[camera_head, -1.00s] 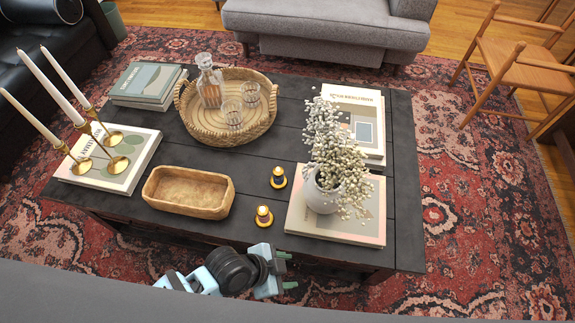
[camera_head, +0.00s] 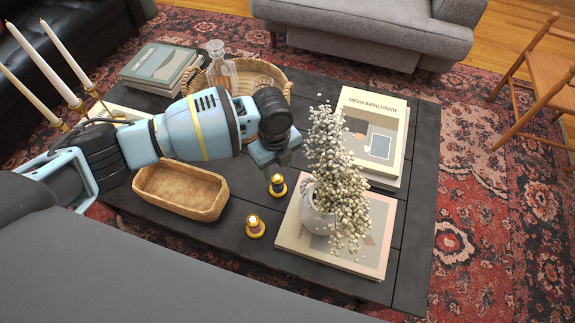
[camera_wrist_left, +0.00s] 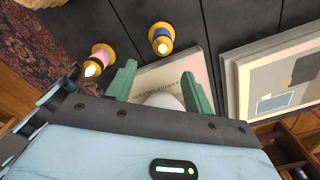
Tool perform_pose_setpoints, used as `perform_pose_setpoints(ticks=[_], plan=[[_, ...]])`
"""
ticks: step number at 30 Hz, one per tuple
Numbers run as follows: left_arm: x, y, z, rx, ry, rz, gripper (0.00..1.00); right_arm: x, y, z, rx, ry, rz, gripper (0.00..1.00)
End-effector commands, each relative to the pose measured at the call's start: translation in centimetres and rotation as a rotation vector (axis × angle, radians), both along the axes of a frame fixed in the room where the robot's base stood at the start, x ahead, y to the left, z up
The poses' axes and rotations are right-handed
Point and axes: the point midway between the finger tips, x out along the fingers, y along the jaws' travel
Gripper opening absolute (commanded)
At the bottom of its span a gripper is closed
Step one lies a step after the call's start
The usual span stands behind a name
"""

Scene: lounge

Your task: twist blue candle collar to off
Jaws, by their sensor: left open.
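The blue candle (camera_head: 277,185), with a dark blue collar on a round gold base, stands on the black table; the left wrist view shows it at the top (camera_wrist_left: 161,37), with a bright tip. A second candle (camera_head: 255,226) stands nearer the table's front edge; its collar looks pink in the left wrist view (camera_wrist_left: 102,56). My left gripper (camera_head: 284,160) is above the table, just beyond the blue candle, its fingers mostly hidden in the head view. In the wrist view its green fingers (camera_wrist_left: 157,88) are apart and empty, with neither candle between them. My right gripper is out of view.
A white vase (camera_head: 318,218) of pale flowers stands on a book (camera_head: 368,255) right of the candles. A wooden bowl (camera_head: 150,196) is at left. Behind my arm are a woven tray (camera_head: 300,78) and decanter (camera_head: 216,72). Books (camera_head: 392,110) lie at far right.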

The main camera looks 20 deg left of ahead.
Motion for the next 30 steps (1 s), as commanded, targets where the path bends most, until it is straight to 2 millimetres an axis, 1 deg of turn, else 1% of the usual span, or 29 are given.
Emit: perform_pose_setpoints(ticks=[1,5,8,11,14,18,24,27,30], plan=[[0.4,0.5,0.3,0.016,0.000,-0.010,0.52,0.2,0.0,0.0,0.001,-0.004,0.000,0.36],[0.7,0.9,0.7,0.028,0.004,-0.020,0.52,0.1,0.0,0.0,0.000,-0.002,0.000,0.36],[0.7,0.9,0.7,0.028,0.004,-0.021,0.52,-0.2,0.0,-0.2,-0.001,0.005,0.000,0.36],[0.6,0.9,0.3,0.029,0.005,-0.020,0.52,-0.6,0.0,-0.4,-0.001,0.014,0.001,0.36],[0.6,0.9,-0.8,0.028,0.005,-0.020,0.52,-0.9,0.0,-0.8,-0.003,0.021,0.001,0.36],[0.5,0.8,-3.0,0.028,0.007,-0.020,0.52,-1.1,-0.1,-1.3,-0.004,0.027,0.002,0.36],[0.6,0.9,-5.7,0.028,0.005,-0.018,0.52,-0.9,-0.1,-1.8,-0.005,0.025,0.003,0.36],[0.5,0.8,-6.6,0.028,0.005,-0.019,0.52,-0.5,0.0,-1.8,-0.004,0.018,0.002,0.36],[0.6,0.8,-7.0,0.027,0.004,-0.019,0.52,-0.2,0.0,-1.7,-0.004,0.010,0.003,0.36]])
